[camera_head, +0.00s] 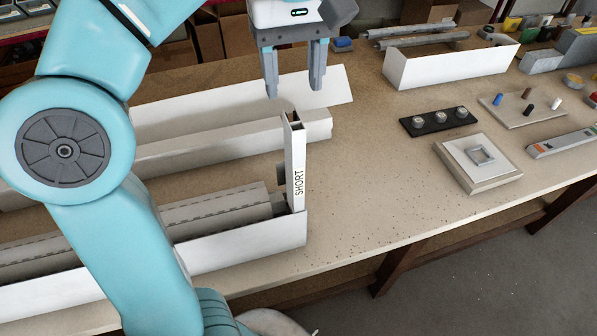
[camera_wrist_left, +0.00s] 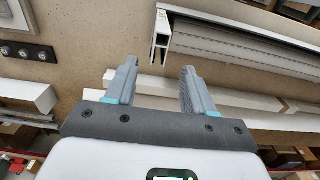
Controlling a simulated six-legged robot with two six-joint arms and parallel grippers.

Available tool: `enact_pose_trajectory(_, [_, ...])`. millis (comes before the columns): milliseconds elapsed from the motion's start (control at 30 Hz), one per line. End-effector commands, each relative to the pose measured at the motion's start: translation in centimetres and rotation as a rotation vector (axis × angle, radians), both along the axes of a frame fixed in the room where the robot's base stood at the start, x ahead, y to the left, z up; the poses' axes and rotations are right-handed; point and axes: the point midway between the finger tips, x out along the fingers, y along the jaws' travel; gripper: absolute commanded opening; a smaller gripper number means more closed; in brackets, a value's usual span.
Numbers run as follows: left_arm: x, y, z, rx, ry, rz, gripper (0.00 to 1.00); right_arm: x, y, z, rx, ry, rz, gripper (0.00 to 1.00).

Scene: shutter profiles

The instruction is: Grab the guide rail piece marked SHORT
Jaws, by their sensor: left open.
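The white guide rail piece marked SHORT (camera_head: 297,170) stands upright at the right end of a long white box (camera_head: 230,250) in the head view. Its open channel end faces up. In the left wrist view the rail piece (camera_wrist_left: 162,36) shows its channel end near the top middle. My left gripper (camera_head: 294,92) is open and empty, above and a little behind the top of the rail piece. In the left wrist view the left gripper (camera_wrist_left: 157,78) has its fingers apart, with the rail piece beyond their tips. The right gripper is not in view.
Grey slatted profiles (camera_head: 215,212) lie in the white box beside the rail piece. Long white profiles (camera_head: 220,142) lie behind it. To the right are a black plate with knobs (camera_head: 438,120), a square frame block (camera_head: 477,160) and a white bin (camera_head: 450,67). The bench between is clear.

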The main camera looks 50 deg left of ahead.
Motion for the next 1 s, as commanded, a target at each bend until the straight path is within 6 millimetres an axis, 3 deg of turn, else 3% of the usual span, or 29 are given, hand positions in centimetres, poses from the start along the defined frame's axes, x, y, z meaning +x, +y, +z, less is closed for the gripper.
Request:
enact_pose_trajectory(33, [-0.2,0.0,-1.7,0.0,0.002,0.0,0.53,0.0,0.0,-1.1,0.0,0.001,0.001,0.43])
enact_pose_trajectory(200, [0.0,-0.1,-4.7,-0.001,0.002,-0.003,0.53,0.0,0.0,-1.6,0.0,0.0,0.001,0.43])
enact_pose_trajectory(433, [0.2,-0.1,-6.4,-0.001,0.0,-0.002,0.53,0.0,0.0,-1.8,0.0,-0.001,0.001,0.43])
enact_pose_trajectory(700, [0.5,-0.3,-10.5,-0.001,0.0,-0.002,0.53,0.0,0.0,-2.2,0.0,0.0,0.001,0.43])
enact_pose_trajectory(1000, [0.5,-0.3,-11.0,-0.001,-0.002,-0.002,0.53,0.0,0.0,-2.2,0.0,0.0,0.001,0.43])
